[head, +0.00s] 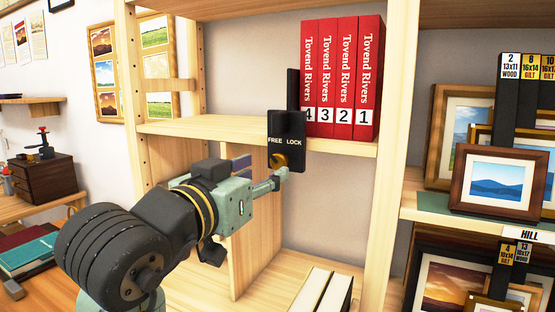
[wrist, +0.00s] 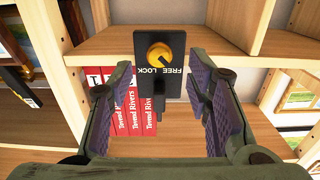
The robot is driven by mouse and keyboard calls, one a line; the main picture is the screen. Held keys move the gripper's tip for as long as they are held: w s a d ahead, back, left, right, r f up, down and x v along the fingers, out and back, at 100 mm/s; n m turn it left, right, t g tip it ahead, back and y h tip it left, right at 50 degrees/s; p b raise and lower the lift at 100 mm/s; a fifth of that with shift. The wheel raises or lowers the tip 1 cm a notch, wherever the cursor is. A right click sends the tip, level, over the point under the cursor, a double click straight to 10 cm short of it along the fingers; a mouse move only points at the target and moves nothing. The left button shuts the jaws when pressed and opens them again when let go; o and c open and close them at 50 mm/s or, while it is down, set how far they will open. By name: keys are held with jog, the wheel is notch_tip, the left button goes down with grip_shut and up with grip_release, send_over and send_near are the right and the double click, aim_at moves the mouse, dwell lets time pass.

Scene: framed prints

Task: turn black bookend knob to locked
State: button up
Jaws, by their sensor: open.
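The black bookend (head: 293,92) stands at the left end of a row of red books on the middle shelf. Its front plate, lettered FREE and LOCK, hangs over the shelf edge and carries a brass knob (head: 278,160). In the wrist view the lettering is upside down, and the round knob (wrist: 158,53) shows a dark line that seems to slant toward FREE. My gripper (wrist: 158,70) is open and empty, its fingers on either side of the plate. In the head view a fingertip partly covers the knob; contact cannot be told.
The red books (head: 343,85) stand upright beside the bookend. The shelf board (head: 215,128) is bare to their left. A wooden divider (head: 255,245) and pale books (head: 322,292) are below. Framed prints (head: 497,180) fill the right shelves.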

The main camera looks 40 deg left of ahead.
aim_at(277, 164)
jog(key=p+x, duration=0.1)
jog(key=x, duration=0.4)
jog(key=shift+w+a, duration=0.1)
jog(key=shift+w, duration=0.3)
jog(key=shift+c, duration=0.4)
grip_shut()
